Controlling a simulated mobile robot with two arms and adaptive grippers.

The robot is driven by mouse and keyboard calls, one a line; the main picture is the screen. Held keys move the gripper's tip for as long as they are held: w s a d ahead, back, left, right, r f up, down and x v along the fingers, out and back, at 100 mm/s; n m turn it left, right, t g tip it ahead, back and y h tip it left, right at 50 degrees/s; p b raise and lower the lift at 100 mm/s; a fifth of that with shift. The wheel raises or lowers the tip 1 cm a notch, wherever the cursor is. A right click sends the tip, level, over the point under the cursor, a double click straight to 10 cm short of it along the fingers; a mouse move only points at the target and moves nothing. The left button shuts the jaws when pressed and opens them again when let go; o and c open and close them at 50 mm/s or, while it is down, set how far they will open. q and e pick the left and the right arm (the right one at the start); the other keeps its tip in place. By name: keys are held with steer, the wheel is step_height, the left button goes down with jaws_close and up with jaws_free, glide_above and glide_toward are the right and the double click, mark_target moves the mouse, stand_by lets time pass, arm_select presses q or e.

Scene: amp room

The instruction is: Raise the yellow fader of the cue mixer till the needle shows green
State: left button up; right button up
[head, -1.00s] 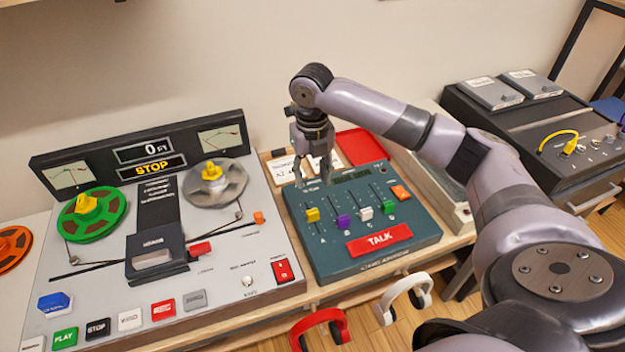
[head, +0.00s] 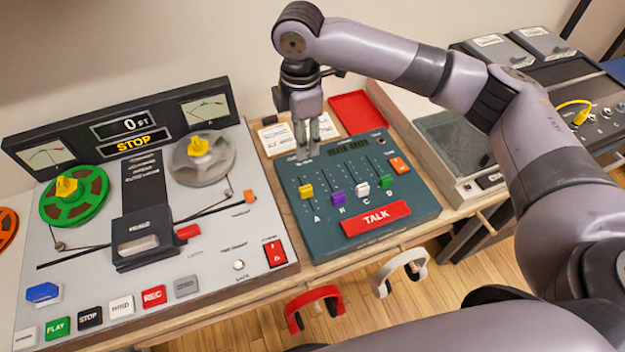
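The cue mixer (head: 330,232) is a dark teal box with several fader slots. Its yellow fader (head: 306,191) is the leftmost, above the letter A, with slot showing above its cap. My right gripper (head: 308,153) points down over the mixer's back left corner, beyond the yellow fader and apart from it. Its two fingers are close together with nothing seen between them; I cannot tell whether they are fully shut. I cannot make out a needle on the mixer; the fingers cover part of its back left. My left gripper is not in view.
Purple (head: 338,198), white (head: 362,189) and green (head: 384,181) faders stand right of the yellow one. A red TALK bar (head: 376,218) lies in front. A tape machine (head: 215,262) stands left, a red tray (head: 357,112) behind, and headphones (head: 315,306) hang at the front edge.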

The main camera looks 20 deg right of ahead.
mark_target(305, 188)
step_height(305, 188, down, 17)
steer(key=shift+r+p, duration=0.1)
steer(key=shift+p, duration=0.55)
steer(key=shift+c, duration=0.5)
jaws_close()
